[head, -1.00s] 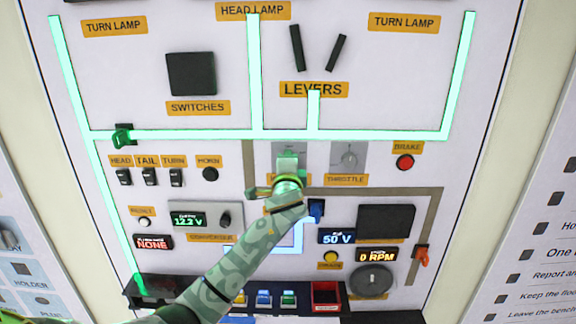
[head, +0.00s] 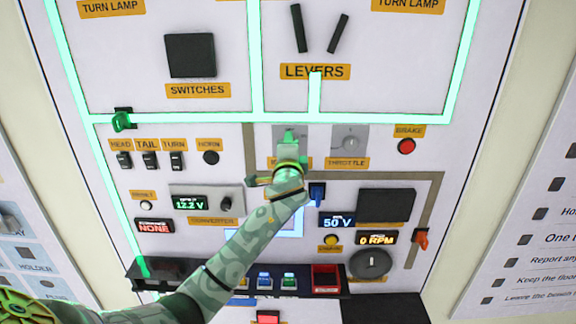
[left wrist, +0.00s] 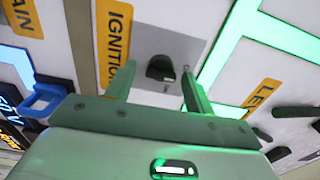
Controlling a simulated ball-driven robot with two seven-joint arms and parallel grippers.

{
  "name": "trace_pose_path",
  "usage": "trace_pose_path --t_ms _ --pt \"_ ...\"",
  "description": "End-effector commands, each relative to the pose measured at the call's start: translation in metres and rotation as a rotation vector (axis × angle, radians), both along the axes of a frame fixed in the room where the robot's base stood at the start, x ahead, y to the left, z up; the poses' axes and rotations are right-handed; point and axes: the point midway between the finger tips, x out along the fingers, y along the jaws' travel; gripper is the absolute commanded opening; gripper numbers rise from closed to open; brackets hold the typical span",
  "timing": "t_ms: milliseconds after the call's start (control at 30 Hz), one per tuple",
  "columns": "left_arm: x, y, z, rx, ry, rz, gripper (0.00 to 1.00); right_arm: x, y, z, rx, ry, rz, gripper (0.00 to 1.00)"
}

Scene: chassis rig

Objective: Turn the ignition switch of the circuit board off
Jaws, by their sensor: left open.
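The circuit board's ignition switch is a small black rotary knob (left wrist: 160,68) on a grey plate beside the orange IGNITION label (left wrist: 114,45). My left gripper (left wrist: 158,76) is open, with one finger on each side of the knob; I cannot tell whether they touch it. In the head view my left gripper (head: 289,140) is in front of the ignition plate, left of the throttle dial (head: 349,142), and hides the knob and most of its label. My right gripper is not in view.
A blue connector (head: 316,193) sits just below the gripper, and it also shows in the left wrist view (left wrist: 45,98). Glowing green tracks (head: 200,119) run above the ignition plate. The red brake button (head: 406,146) is further right.

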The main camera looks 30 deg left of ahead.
Motion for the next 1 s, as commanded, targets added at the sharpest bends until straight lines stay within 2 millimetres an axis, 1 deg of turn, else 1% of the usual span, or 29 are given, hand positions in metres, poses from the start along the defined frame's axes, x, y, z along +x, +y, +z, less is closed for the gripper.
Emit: trace_pose_path --t_ms 300,400,500,600,700,1000 --pt "-0.071 -0.044 -0.003 -0.006 0.000 -0.002 0.53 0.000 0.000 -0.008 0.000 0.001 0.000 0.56" --pt "-0.092 -0.056 -0.002 -0.006 0.000 -0.001 0.53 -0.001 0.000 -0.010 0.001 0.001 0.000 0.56" --pt "-0.109 -0.066 -0.002 -0.005 0.001 0.000 0.53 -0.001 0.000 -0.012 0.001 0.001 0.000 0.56" --pt "-0.120 -0.073 -0.002 -0.004 0.000 0.000 0.53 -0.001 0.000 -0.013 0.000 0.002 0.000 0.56" --pt "-0.126 -0.076 -0.001 -0.003 0.001 0.001 0.53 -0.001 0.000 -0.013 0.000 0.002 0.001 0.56" --pt "-0.128 -0.077 0.000 -0.001 0.000 0.001 0.53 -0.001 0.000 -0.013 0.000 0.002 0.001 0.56"
